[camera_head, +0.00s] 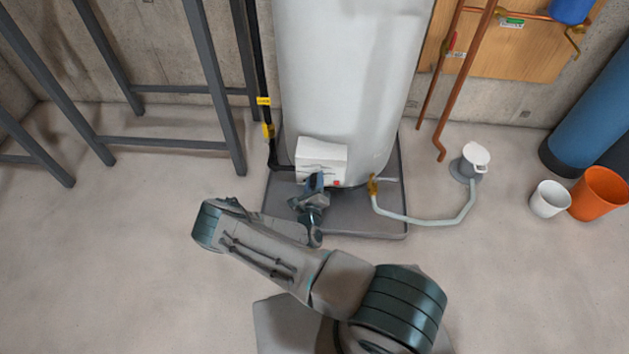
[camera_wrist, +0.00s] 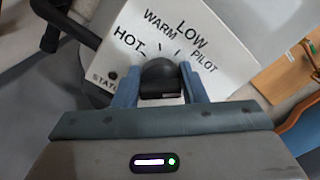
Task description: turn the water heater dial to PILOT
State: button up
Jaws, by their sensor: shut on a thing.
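The water heater (camera_head: 350,80) is a tall pale tank with a white control box (camera_head: 322,153) low on its front. In the wrist view the box's face (camera_wrist: 125,22) carries the words HOT, WARM, LOW and PILOT in an arc, with PILOT at the right end. The black dial (camera_wrist: 160,72) sits below the arc. My gripper (camera_wrist: 160,82) is shut on the dial, one blue finger on each side. In the head view my gripper (camera_head: 314,186) is at the box's lower front. I cannot tell which mark the dial points to; its lower part is hidden.
The heater stands in a grey drain pan (camera_head: 385,222). A pale hose (camera_head: 425,221) runs right to a white-topped fixture (camera_head: 475,158). A black pipe (camera_head: 258,60) is left of the tank, near a grey metal frame (camera_head: 215,85). White (camera_head: 549,199) and orange (camera_head: 598,195) buckets stand right.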

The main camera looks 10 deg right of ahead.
jog(key=shift+s+n, duration=0.1)
jog(key=shift+n, duration=0.5)
jog(key=shift+f, duration=0.1)
jog(key=o, duration=1)
jog(key=shift+c, duration=0.2)
